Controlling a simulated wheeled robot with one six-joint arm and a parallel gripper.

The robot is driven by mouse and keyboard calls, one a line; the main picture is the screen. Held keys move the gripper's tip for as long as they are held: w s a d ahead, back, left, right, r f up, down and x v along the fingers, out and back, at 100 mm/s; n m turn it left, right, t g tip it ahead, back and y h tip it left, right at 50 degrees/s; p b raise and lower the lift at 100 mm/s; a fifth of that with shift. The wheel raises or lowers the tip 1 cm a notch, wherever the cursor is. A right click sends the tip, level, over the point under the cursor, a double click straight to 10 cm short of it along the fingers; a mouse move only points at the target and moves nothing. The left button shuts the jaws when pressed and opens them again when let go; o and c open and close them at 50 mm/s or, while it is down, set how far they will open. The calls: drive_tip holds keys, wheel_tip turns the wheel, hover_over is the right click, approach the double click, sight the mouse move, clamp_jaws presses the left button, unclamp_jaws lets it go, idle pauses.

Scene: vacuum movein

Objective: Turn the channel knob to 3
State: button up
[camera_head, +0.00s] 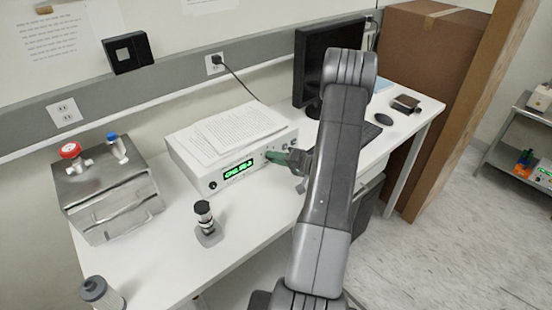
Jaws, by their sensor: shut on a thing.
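A white instrument box (190,158) stands on the white bench, with a lit green display (238,169) on its front face. Small knobs show on the front panel, including a dark one (213,185) at its left end. My gripper (273,157) is at the right part of this panel, its greenish fingers pointing left against the front. It is shut on a small knob there, which the fingers mostly hide. I cannot read any channel marks or which knob is labelled channel. My grey arm covers the area to the right of the box.
Papers (238,128) lie on top of the box. A metal container (108,200) with red and blue caps is at the left. A small black-topped device (205,220) stands in front of the box. A monitor (312,60) and a cardboard box (425,70) are at the right.

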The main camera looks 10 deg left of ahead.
drive_tip(key=o, duration=1)
drive_tip(key=shift+d, duration=0.1)
drive_tip(key=b+v, duration=0.3)
drive_tip(key=v, duration=1)
drive_tip(key=shift+s+d, duration=0.2)
drive_tip(key=shift+d, duration=0.1)
